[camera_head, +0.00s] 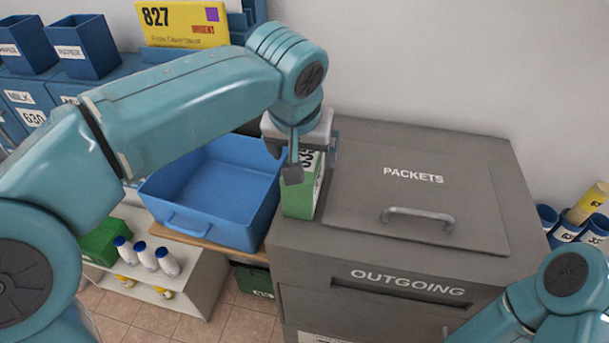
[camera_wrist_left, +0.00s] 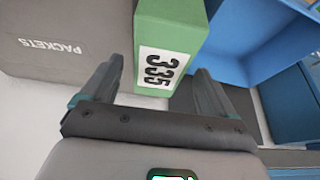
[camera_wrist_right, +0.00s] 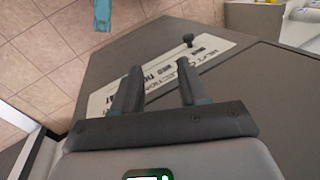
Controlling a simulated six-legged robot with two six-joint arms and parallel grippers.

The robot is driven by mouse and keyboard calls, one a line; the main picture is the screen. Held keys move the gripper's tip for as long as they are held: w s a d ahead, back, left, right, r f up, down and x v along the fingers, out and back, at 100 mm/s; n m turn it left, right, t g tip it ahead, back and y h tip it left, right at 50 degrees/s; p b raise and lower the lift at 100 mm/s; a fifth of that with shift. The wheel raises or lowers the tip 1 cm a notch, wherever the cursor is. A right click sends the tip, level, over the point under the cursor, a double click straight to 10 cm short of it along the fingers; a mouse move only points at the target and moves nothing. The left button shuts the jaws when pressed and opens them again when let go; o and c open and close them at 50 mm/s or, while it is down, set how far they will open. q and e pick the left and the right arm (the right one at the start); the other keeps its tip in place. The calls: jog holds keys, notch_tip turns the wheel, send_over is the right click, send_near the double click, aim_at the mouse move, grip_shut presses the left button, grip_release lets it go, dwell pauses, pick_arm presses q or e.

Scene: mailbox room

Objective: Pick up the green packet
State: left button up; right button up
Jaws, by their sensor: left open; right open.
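The green packet (camera_head: 299,200) stands upright on the left end of the grey outgoing box's top, beside the packets lid. In the left wrist view the green packet (camera_wrist_left: 170,40) carries a white label reading 335 and sits between the open fingers. My left gripper (camera_head: 298,170) is open above and around the packet's top, its fingers partly covering the packet. It also shows in the left wrist view (camera_wrist_left: 155,88), with a gap visible beside each finger. My right gripper (camera_wrist_right: 160,90) is open and empty, facing the grey box's side with its printed label.
The grey outgoing box (camera_head: 490,262) has a packets lid (camera_head: 360,205) with a handle (camera_head: 418,215). A blue tray (camera_head: 165,185) stands left of the packet. A yellow 827 sign (camera_head: 180,22) stands at the back. Blue tubes (camera_head: 566,230) stand at the right.

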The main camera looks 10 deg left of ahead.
pick_arm(q)
jog(key=x, duration=0.3)
jog(key=shift+s+f, duration=0.2)
jog(key=shift+f, duration=0.15)
jog(key=shift+w+f, duration=0.2)
jog(key=shift+w, duration=0.05)
jog(key=shift+s+d+r, duration=0.1)
jog(key=shift+s+r, duration=0.05)
jog(key=shift+s, duration=0.05)
jog(key=shift+f, duration=0.3)
jog(key=shift+w, duration=0.1)
jog(key=c, duration=1.2)
jog(key=shift+r, duration=0.15)
